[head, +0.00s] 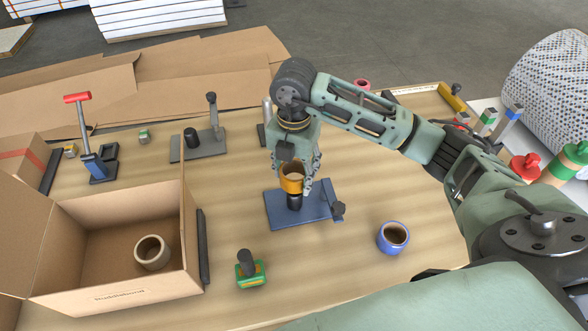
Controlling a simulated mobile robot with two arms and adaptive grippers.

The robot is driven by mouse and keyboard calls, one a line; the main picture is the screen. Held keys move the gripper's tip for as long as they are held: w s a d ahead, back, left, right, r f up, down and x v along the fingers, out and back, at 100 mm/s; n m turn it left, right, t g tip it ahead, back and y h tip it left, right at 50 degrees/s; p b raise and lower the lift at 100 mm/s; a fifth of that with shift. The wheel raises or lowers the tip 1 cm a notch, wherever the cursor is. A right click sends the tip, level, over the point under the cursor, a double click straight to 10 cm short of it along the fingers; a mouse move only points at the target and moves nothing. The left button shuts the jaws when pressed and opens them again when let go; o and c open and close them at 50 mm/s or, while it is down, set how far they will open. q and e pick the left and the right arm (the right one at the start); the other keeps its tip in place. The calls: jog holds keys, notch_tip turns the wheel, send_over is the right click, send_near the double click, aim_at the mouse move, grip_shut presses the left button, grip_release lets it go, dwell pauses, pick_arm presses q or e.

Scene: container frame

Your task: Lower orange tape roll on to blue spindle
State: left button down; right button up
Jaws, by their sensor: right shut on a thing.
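The orange tape roll (291,185) is gripped by my right gripper (294,176), whose fingers are closed on its sides. The blue spindle has a flat blue base plate (312,218) on the table and a short dark post (294,203). The roll appears at the top of the post, in line with it, and the lower post shows beneath it. The roll hides the post's top, so I cannot tell whether it is around the post or just above it. My left gripper is not in view.
An open cardboard box (120,297) with a beige roll (152,253) stands at the left. A blue roll (393,238) lies at the right. A green tape dispenser (251,275) is in front, and a grey spindle stand (205,148) is behind. The table between them is clear.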

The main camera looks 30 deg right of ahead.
jog(key=shift+f+b, duration=3.25)
jog(key=shift+f, duration=1.15)
jog(key=o, duration=1.2)
jog(key=shift+r, duration=0.1)
notch_tip(320, 180, up, 12)
jog(key=shift+f, duration=0.1)
